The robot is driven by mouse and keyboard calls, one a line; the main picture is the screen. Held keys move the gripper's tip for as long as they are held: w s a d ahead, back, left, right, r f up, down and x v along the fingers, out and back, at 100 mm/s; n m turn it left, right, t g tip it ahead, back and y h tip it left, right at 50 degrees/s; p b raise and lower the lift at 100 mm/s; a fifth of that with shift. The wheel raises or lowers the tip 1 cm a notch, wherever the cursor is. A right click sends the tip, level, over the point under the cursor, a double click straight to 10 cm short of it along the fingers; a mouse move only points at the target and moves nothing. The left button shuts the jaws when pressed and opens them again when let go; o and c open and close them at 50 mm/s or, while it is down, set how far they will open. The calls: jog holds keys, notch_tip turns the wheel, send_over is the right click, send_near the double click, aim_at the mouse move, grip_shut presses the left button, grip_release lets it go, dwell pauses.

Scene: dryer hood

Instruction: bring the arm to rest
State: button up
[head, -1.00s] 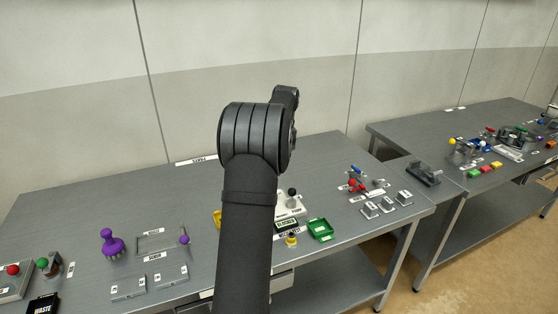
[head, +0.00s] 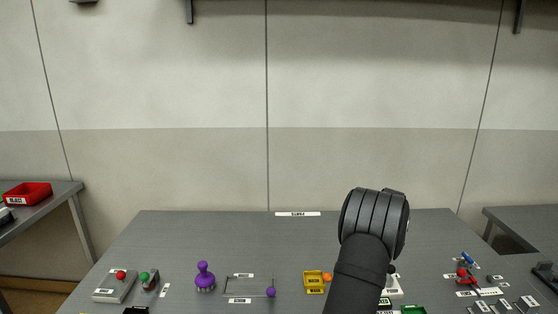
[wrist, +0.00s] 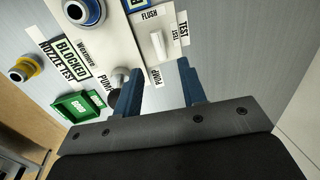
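My arm's dark link (head: 365,270) rises at the right of centre in the head view, with its rounded joint above the table. It hides my gripper there. In the wrist view my gripper (wrist: 158,78) shows two blue fingers spread apart, with nothing held between them. Below the fingers is a white panel (wrist: 130,45) with a white switch (wrist: 157,45) and printed labels. A round knob shows beside the left finger. I cannot tell how high the fingers are above the panel.
The grey table (head: 190,240) holds a purple stamp-like object (head: 205,275), a yellow tray (head: 314,281), a red-button box (head: 117,286) and a green tray (wrist: 82,106). A red bin (head: 27,193) stands on the left table. The table's back part looks clear.

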jog(key=f, duration=0.3)
jog(key=w+f, duration=0.1)
jog(key=f, duration=0.2)
jog(key=shift+w+f, duration=0.1)
jog(key=shift+f, duration=0.05)
jog(key=s+r, duration=0.3)
jog(key=r, duration=1.4)
jog(key=w+f, duration=0.1)
jog(key=f, duration=0.4)
jog(key=w+f, duration=0.1)
jog(key=f, duration=0.5)
jog(key=w+f, duration=0.1)
jog(key=f, duration=0.5)
jog(key=shift+a+f, duration=0.1)
jog(key=shift+f, duration=0.15)
jog(key=shift+r+m, duration=0.3)
jog(key=shift+m, duration=0.4)
jog(key=m+h, duration=0.1)
jog(key=m, duration=0.5)
jog(key=shift+a, duration=0.15)
jog(key=v, duration=1.1)
jog(key=shift+a, duration=0.15)
jog(key=shift+o, duration=0.2)
jog(key=shift+w, duration=0.15)
